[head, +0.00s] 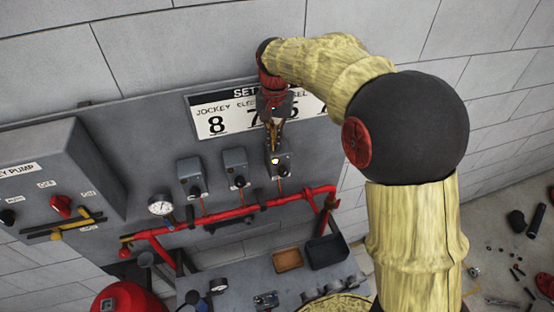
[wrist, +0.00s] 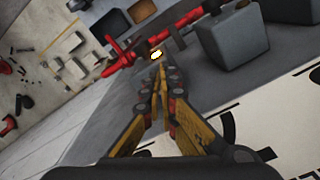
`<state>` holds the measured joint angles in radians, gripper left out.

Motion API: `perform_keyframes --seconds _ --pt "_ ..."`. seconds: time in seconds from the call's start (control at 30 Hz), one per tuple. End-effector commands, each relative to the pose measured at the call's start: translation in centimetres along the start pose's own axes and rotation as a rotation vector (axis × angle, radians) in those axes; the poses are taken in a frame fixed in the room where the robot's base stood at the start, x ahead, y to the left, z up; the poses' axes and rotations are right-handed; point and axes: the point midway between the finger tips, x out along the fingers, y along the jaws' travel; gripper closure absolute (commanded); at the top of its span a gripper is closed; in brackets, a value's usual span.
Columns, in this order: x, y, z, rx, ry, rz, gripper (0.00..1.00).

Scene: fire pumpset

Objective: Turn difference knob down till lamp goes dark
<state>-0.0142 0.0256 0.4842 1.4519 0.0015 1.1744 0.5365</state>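Three grey pressure-switch boxes are mounted in a row below the white setting sign. The rightmost box (head: 279,168) has a glowing yellow-white lamp, which also shows just beyond my fingertips in the wrist view (wrist: 156,54). My gripper (head: 274,142) points down at this box from above, its tips close to the box's upper part. In the wrist view, the two yellow-and-black fingers (wrist: 159,78) come together at their tips, with nothing visible between them. I cannot make out the difference knob; the fingers cover part of the box. Contact cannot be told.
The middle box (head: 235,167) and left box (head: 190,177) stand beside it. A red pipe (head: 235,212) runs below, with a gauge (head: 160,205) at left. The sign (head: 207,115) is behind my gripper. A black tray (head: 327,251) lies lower down.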

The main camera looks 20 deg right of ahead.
Motion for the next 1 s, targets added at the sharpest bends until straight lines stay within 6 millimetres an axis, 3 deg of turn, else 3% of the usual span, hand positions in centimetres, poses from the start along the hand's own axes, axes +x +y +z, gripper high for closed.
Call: perform_keyframes --seconds 0.03,1.0 --pt "1.21 0.66 0.23 0.003 -0.017 0.017 1.00" --pt "1.12 0.96 1.06 0.003 -0.018 0.018 1.00"
